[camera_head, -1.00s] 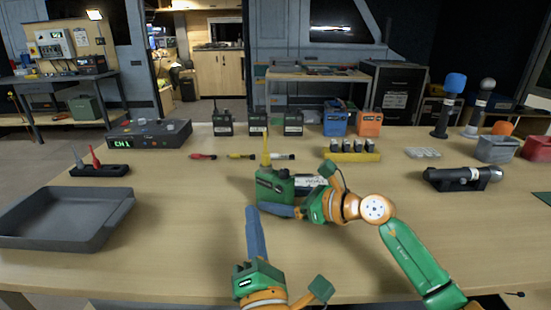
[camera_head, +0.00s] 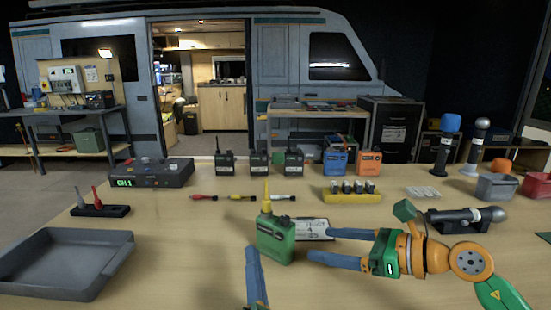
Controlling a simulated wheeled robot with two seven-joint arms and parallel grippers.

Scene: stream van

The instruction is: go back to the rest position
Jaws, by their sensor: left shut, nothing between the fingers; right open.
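My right gripper (camera_head: 320,245) comes in from the right. Its blue fingers are spread and empty, with the tips just right of a green radio (camera_head: 275,240). The radio stands upright on the table, with a yellow antenna on top. My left gripper (camera_head: 252,252) reaches up from the bottom edge; its blue fingers are together with nothing between them. Its tip is just left of the radio's lower part, and its body is cut off by the frame edge. A white card with writing (camera_head: 312,229) lies behind the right gripper.
A grey tray (camera_head: 119,248) lies at the left on the table (camera_head: 180,255). Black radios (camera_head: 259,164), a blue and an orange pack, a yellow battery holder (camera_head: 350,196) and microphones stand further back. A black flashlight in a cradle (camera_head: 465,219) stands near my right arm.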

